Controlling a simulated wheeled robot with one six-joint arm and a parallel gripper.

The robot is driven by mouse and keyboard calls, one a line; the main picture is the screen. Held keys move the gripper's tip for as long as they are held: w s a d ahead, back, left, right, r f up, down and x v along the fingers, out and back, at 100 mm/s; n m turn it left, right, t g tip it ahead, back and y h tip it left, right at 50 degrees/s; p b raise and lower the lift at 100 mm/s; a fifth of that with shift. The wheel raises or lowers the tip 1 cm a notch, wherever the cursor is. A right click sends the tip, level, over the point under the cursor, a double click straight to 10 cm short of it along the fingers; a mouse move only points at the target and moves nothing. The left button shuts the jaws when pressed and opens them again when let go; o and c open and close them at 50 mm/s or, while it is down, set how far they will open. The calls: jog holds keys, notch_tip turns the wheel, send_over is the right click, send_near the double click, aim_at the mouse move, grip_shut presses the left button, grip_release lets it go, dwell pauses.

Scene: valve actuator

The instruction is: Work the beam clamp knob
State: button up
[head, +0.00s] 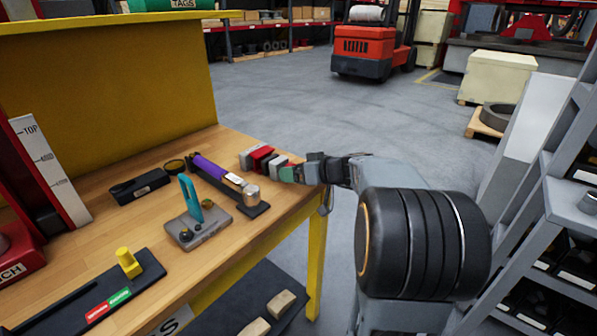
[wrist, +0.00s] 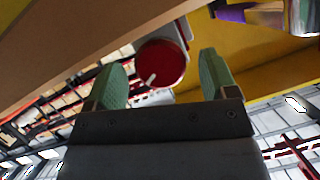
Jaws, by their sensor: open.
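The knob is a red round disc with a white pointer mark in the wrist view (wrist: 165,65), set on a pale body. It lies between the two green fingertips of my gripper (wrist: 163,80), which is open. Clear space shows on both sides of the knob, and I cannot tell how far ahead of the fingertips it is. In the head view, a red and grey fixture (head: 262,159) stands at the table's far right corner. My gripper (head: 287,173) reaches it from the right, with green fingertips close to its near grey part. The knob's face is hidden there.
On the wooden table (head: 120,205), a purple-handled tool (head: 208,167) lies left of the fixture. A grey block with a teal lever (head: 190,200) and a yellow knob (head: 128,262) stand nearer. A shelf rack (head: 560,215) is at right.

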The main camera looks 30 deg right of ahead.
jog(key=shift+s, duration=0.1)
jog(key=v, duration=1.3)
jog(key=shift+s+d, duration=0.2)
jog(key=shift+s, duration=0.1)
jog(key=shift+r, duration=0.15)
notch_tip(320, 180, up, 5)
jog(key=w+a+m+y+p, duration=0.15)
jog(key=m+p, duration=0.55)
jog(key=p, duration=1)
notch_tip(320, 180, down, 6)
jog(key=a+m+t+h+p, duration=0.1)
jog(key=m+h+p, duration=0.3)
jog(key=m, duration=2.2)
jog(key=shift+y, duration=0.25)
jog(key=x, duration=0.8)
jog(key=p+x, duration=0.1)
jog(key=x, duration=0.3)
jog(key=shift+w+a, duration=0.15)
jog(key=shift+a, duration=0.25)
